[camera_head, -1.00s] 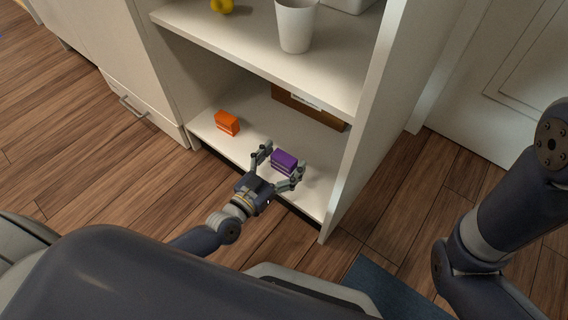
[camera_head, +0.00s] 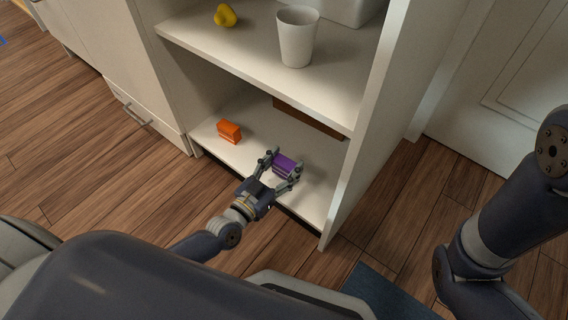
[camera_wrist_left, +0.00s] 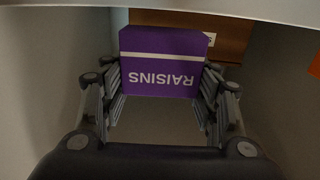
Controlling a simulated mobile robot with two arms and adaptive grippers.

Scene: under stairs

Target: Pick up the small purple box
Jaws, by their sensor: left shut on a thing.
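The small purple box (camera_head: 284,163) is on the lower shelf (camera_head: 262,157) of the white unit, between the fingers of my left gripper (camera_head: 281,170). In the left wrist view the purple box (camera_wrist_left: 160,62) reads "RAISINS" upside down, with a finger of my left gripper (camera_wrist_left: 157,84) against each side. The left gripper is shut on it. I cannot tell whether the box touches the shelf. My right gripper is out of view; only part of the right arm shows at the right.
An orange box (camera_head: 229,131) stands left on the lower shelf, a brown box (camera_head: 308,118) at its back. Above, the upper shelf (camera_head: 245,48) holds a white cup (camera_head: 297,37) and a yellow object (camera_head: 225,15). The unit's right side panel (camera_head: 385,100) is close to the gripper.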

